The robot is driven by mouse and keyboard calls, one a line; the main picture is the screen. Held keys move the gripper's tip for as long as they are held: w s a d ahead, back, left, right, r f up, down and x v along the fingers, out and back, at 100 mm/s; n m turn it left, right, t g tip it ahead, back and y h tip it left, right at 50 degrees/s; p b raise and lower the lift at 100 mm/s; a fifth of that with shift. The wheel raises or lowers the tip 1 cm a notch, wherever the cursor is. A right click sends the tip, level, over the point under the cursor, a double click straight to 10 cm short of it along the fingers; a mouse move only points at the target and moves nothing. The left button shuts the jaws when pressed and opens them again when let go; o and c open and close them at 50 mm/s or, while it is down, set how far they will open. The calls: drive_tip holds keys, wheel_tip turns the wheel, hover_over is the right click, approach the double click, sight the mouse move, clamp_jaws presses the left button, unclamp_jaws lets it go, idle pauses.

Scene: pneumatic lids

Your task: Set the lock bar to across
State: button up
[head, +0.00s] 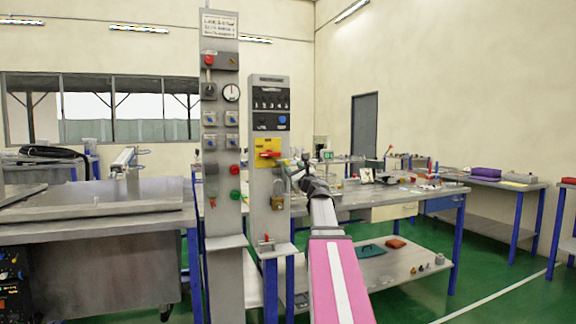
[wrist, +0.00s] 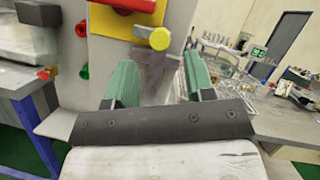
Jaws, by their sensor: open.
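A narrow grey panel (head: 268,110) stands on a post in the head view. It carries a yellow plate (head: 263,146) with a red handle (head: 268,154) that looks roughly level; I cannot tell for certain whether this is the lock bar. A brass padlock (head: 278,202) hangs below it.
A taller panel (head: 220,60) with a gauge, knobs and red and green buttons stands close on the left. A metal sink bench (head: 95,260) is further left. Cluttered workbenches (head: 400,198) stand behind on the right. Green floor (head: 500,290) is open at right.

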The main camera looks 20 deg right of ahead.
sight(288, 164)
drive_tip(key=x, duration=0.5)
drive_tip(key=shift+w+r, duration=0.1)
drive_tip(key=shift+w, duration=0.2)
drive_tip(key=shift+c, duration=0.3)
clamp_jaws()
drive_tip(key=shift+s+a, duration=0.1)
drive_tip(key=shift+a, duration=1.2)
drive_tip(key=shift+o, duration=0.3)
unclamp_jaws()
drive_tip(key=shift+a, duration=0.15)
